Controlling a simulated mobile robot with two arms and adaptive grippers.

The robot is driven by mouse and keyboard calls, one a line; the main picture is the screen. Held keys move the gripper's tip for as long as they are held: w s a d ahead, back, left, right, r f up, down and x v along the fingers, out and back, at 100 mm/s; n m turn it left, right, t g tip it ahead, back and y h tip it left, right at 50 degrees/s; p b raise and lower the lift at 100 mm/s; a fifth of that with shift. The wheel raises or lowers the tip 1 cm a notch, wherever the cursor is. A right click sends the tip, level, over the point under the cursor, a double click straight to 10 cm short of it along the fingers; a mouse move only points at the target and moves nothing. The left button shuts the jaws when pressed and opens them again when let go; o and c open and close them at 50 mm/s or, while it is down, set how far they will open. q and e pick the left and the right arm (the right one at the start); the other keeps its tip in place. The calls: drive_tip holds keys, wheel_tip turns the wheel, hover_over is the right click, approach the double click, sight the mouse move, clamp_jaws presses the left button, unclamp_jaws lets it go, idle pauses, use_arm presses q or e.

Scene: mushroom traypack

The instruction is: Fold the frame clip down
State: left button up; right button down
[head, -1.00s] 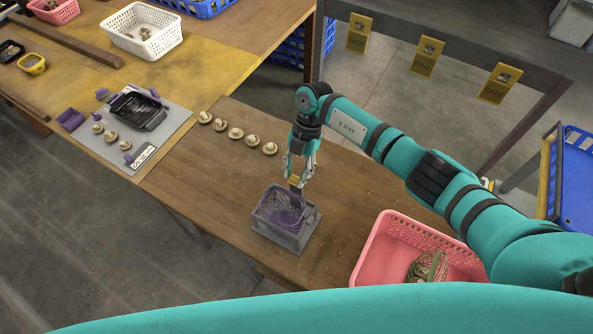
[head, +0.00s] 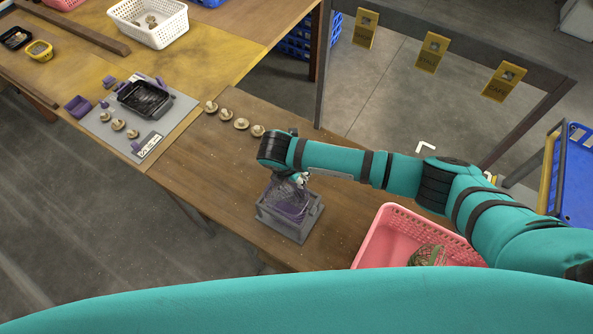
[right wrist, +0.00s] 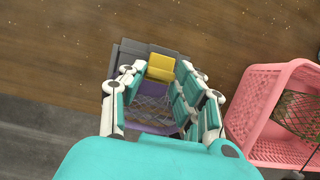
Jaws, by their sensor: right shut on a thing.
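The grey frame (head: 291,234) stands on the wooden table in the head view, around a tray (head: 288,205) with purple and netting in it. My right gripper (head: 302,180) is over the frame's far edge, with its arm bent above it. In the right wrist view, the yellow frame clip (right wrist: 161,62) lies between the fingertips of my right gripper (right wrist: 161,72), which is shut on it. The clip is at the far side of the grey frame (right wrist: 130,52). In the head view the clip is hidden by the gripper and arm. My left gripper is not in view.
A pink basket (head: 375,240) with a netted bundle stands right of the frame. Several mushrooms (head: 241,124) lie in a row beyond it. A grey mat (head: 100,125) with a black tray (head: 145,99) is at the left. The table left of the frame is clear.

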drive_tip(key=shift+s+a+f+t+h+b, duration=0.2)
drive_tip(key=shift+t+h+b, duration=0.2)
drive_tip(key=shift+t+b, duration=0.25)
drive_tip(key=shift+s+a+f+t+h+b, duration=0.1)
drive_tip(key=shift+s+f+t+h+b, duration=0.1)
drive_tip(key=shift+t+h+b, duration=0.45)
drive_tip(key=shift+y, duration=0.25)
drive_tip(key=c, duration=1)
unclamp_jaws()
drive_tip(key=shift+o, duration=0.2)
drive_tip(key=v, duration=1.2)
drive_tip(key=shift+w, duration=0.2)
